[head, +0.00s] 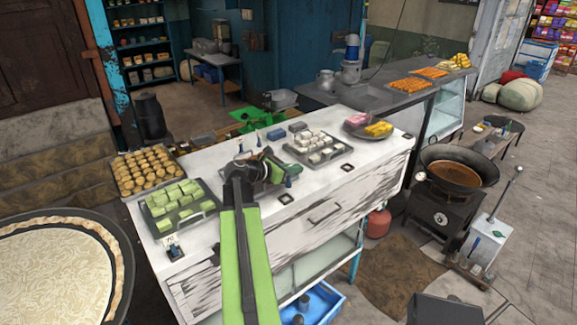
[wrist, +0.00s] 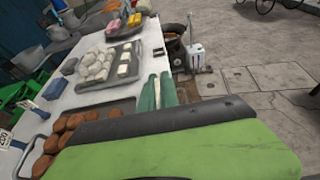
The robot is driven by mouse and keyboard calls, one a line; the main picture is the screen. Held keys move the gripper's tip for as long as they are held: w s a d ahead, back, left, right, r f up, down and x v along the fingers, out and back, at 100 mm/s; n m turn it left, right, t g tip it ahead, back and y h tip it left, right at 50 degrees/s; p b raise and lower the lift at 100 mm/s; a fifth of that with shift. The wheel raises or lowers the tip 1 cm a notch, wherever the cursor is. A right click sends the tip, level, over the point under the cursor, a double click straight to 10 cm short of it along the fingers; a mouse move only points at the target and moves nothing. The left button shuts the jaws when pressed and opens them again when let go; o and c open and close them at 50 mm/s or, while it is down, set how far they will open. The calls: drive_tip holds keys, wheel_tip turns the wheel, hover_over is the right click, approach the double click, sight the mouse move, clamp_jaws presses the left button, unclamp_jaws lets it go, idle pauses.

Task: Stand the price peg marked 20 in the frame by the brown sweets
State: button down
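The brown sweets (wrist: 72,125) lie in a dark tray on the white counter (head: 345,195); in the head view my arm hides most of them. A small dark square frame (head: 286,198) is at the counter's front edge near them. Two pegs (head: 240,147) (head: 258,138) stand towards the back; they also show in the wrist view, one (wrist: 28,105) above the other (wrist: 5,138). Their numbers are too small to read. My gripper (head: 291,174) is above the counter, near that frame.
A tray of green sweets (head: 205,212) is at left, with a labelled peg (head: 169,241) at the front edge. A tray of white sweets (head: 291,151) and a plate of pink and yellow sweets (head: 350,131) are at right. More dark frames (head: 347,167) (head: 408,135) line the front edge.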

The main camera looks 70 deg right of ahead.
drive_tip(key=f+b, duration=0.1)
drive_tip(key=f, duration=0.1)
drive_tip(key=f+b, duration=0.1)
drive_tip(key=b, duration=0.1)
drive_tip(key=w+f+b, duration=0.1)
drive_tip(key=f+b, duration=0.1)
drive_tip(key=shift+a+f, duration=0.1)
drive_tip(key=shift+f, duration=0.2)
drive_tip(key=shift+f+b, duration=0.4)
drive_tip(key=shift+b, duration=0.1)
drive_tip(key=shift+s+f, duration=0.1)
drive_tip(key=shift+f, duration=0.05)
drive_tip(key=c, duration=1.5)
unclamp_jaws()
drive_tip(key=shift+c, duration=0.2)
